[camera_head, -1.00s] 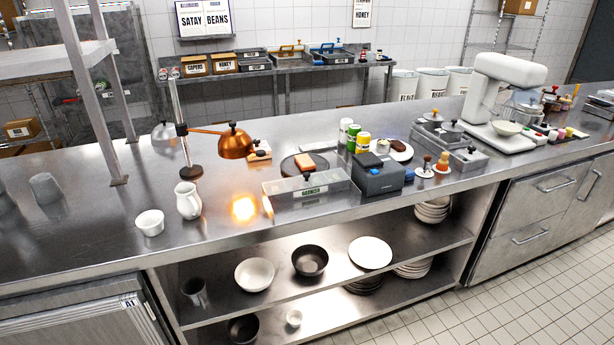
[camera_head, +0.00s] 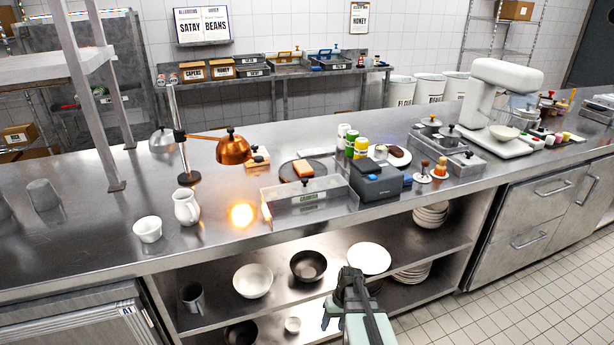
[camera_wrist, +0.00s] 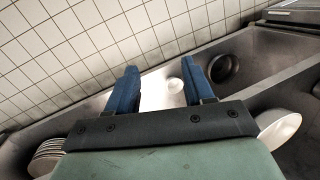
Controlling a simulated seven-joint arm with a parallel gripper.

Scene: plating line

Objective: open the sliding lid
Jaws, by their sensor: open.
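A long, low garnish box (camera_head: 290,212) with see-through walls stands on the counter near its front edge, left of a dark grey machine. The garnish box is not recognisable in the wrist view.
The heat lamp (camera_head: 233,149) hangs left of the box, with a white jug (camera_head: 186,207) nearby. The dark grey machine (camera_head: 376,182) stands close on the right. The open shelf (camera_head: 225,308) below holds bowls and plates near my gripper.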

